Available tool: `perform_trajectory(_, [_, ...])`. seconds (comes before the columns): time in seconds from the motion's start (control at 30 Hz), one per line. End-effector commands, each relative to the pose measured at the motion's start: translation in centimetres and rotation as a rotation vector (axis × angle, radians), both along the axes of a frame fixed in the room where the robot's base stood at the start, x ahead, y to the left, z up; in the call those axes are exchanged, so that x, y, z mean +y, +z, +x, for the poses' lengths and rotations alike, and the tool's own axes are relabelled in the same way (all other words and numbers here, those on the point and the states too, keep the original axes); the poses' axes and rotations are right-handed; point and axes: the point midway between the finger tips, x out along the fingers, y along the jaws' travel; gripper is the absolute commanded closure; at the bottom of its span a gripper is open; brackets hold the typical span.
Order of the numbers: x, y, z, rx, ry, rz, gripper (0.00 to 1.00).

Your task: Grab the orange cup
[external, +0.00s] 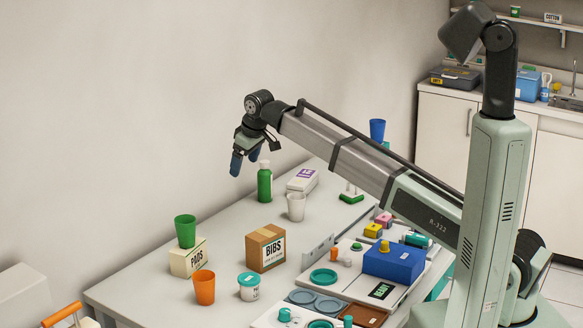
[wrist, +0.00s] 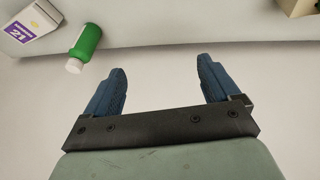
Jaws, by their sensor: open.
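The orange cup (external: 204,287) stands upright near the front left of the table, in front of the cream PADS box (external: 188,258). My gripper (external: 246,164) is open and empty, high above the table near the back edge. It is up and to the right of the cup, well apart from it. In the wrist view my gripper's two blue fingers (wrist: 162,88) are spread with nothing between them. The orange cup does not show in the wrist view.
A green cup (external: 185,231) sits on the PADS box. A BIBS box (external: 265,248) and a white lidded tub (external: 249,287) stand right of the orange cup. A green bottle (external: 264,183) and a white cup (external: 296,207) stand farther back. The table's front left corner is clear.

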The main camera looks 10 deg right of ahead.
Motion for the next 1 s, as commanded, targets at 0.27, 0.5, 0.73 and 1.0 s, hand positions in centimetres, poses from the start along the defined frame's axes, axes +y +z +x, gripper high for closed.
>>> perform_trajectory(0.27, [8.8,-2.0,-12.4,0.101,0.27,-0.1,0.11])
perform_trajectory(0.5, [14.0,-3.3,-23.4,0.18,0.501,-0.193,0.11])
perform_trajectory(0.73, [16.5,-4.1,-31.7,0.234,0.671,-0.263,0.11])
perform_trajectory(1.0, [17.2,-4.9,-34.9,0.257,0.739,-0.294,0.11])
